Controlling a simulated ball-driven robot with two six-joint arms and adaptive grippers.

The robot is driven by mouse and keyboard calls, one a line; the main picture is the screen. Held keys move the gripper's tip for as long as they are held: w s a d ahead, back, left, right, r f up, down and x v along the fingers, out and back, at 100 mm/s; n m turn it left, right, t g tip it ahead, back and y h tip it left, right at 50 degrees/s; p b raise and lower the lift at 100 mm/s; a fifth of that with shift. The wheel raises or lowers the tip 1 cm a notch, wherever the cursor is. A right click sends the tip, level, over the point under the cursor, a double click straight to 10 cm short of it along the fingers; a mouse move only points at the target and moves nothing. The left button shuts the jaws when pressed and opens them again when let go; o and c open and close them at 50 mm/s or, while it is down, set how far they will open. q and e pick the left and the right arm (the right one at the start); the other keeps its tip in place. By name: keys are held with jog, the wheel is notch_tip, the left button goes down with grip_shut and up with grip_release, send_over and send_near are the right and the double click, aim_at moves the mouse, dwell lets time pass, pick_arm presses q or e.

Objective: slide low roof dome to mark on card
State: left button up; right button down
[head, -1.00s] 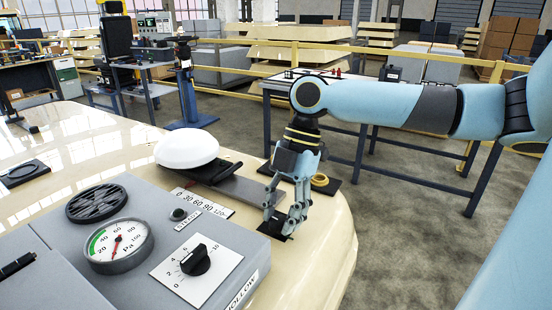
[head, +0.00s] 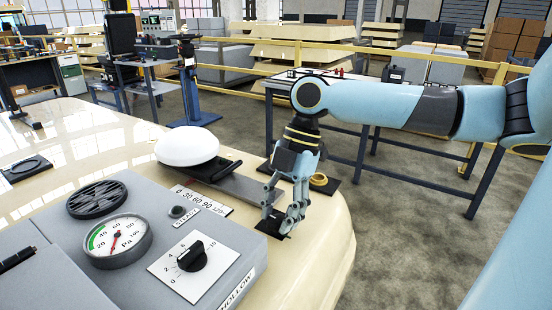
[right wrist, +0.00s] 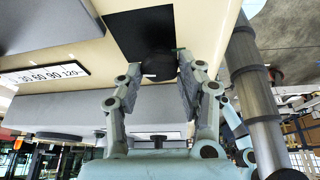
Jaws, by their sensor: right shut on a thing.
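The white low roof dome (head: 187,147) sits on a dark carriage on a grey rail (head: 245,186) on the cream roof. A white scale card (head: 203,200), numbered 0 to 120, lies along the rail's near side; I cannot make out a separate mark. My right gripper (head: 283,222) is beyond the card's right end, apart from the dome, low over a black plate (head: 270,228). In the right wrist view its fingers (right wrist: 163,75) are shut on a dark rounded knob (right wrist: 158,66) at the black plate (right wrist: 135,25). The card also shows there (right wrist: 45,73). My left gripper is out of view.
A grey box with a pressure gauge (head: 117,240), a round grille (head: 97,199) and a dial knob (head: 192,256) stands in front. A yellow ring (head: 319,180) on a dark plate lies behind my right gripper. The roof edge curves down at the right.

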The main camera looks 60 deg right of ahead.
jog(key=shift+s+f, duration=0.2)
jog(key=shift+s, duration=0.4)
jog(key=shift+a, duration=0.1)
jog(key=c, duration=1.2)
grip_release()
jog(key=shift+s, duration=0.1)
jog(key=o, duration=0.4)
jog(key=shift+s+r, duration=0.15)
jog(key=shift+s, duration=0.45)
jog(key=shift+w, duration=0.1)
jog(key=shift+w+d+r, duration=0.1)
jog(key=shift+d+r, duration=0.25)
jog(key=shift+r, duration=0.05)
jog(key=v, duration=0.5)
jog(key=shift+w+d+r, duration=0.1)
jog(key=shift+r, duration=0.7)
